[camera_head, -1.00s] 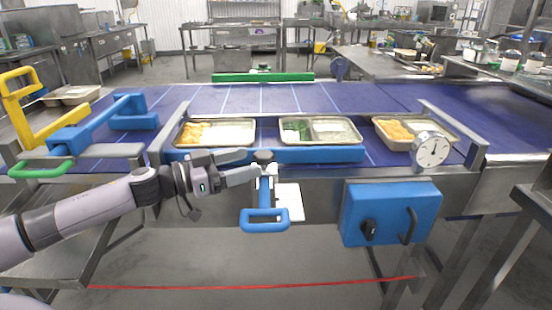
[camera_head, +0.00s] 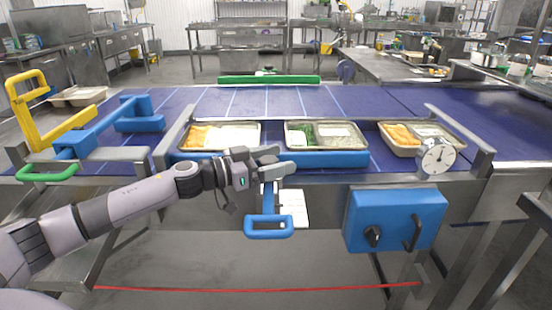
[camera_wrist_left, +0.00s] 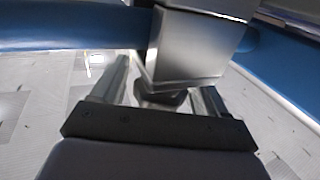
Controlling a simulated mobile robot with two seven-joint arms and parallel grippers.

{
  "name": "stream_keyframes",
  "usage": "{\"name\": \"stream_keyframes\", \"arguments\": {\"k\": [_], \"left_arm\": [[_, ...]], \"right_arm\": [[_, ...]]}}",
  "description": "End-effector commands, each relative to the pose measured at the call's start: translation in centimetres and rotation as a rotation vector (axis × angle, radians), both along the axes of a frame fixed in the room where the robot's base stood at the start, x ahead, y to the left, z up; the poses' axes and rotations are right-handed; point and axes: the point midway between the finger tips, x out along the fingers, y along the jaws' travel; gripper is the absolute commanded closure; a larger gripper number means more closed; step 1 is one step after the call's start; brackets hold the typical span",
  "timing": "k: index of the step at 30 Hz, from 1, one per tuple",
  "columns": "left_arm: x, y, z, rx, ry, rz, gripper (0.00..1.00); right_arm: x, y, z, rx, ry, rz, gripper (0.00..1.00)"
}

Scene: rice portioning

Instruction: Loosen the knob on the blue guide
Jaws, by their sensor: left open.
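The blue guide (camera_head: 330,159) runs along the near edge of the conveyor, with a blue loop handle (camera_head: 268,234) hanging below it. My left gripper (camera_head: 280,161) is at the guide's bracket, above the handle, and covers the knob in the head view. In the left wrist view a dark knob (camera_wrist_left: 162,98) shows under a metal block (camera_wrist_left: 192,45), between the two fingers of the open gripper (camera_wrist_left: 160,92). Whether the fingers touch the knob cannot be told. A blue bar (camera_wrist_left: 65,28) crosses behind the block. My right gripper is not in view.
Food trays (camera_head: 326,127) stand on the blue belt (camera_head: 270,100) behind the guide. A round dial (camera_head: 436,158) and a blue box (camera_head: 396,218) with a dark switch are to the right. A yellow frame and another blue guide piece (camera_head: 72,146) are at left.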

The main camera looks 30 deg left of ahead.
Motion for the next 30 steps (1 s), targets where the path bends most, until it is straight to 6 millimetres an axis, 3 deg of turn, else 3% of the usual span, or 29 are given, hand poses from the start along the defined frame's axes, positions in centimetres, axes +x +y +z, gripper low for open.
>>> {"name": "stream_keyframes", "arguments": {"k": [10, 14, 15, 23, 30], "left_arm": [[0.2, -0.2, 0.0, 0.000, 0.001, -0.001, 0.30], [0.2, -0.2, 0.0, -0.001, 0.001, -0.001, 0.72], [0.2, -0.2, 0.0, -0.001, 0.001, -0.001, 0.78], [0.2, -0.2, 0.1, 0.001, 0.001, 0.018, 0.78], [0.2, -0.1, 0.4, -0.003, 0.005, 0.126, 0.78]], "right_arm": [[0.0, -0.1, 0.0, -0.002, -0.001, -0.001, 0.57], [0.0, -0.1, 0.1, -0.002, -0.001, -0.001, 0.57], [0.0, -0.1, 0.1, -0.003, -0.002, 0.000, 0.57], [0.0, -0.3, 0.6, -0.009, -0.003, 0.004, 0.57], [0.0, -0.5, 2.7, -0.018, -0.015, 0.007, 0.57]]}}
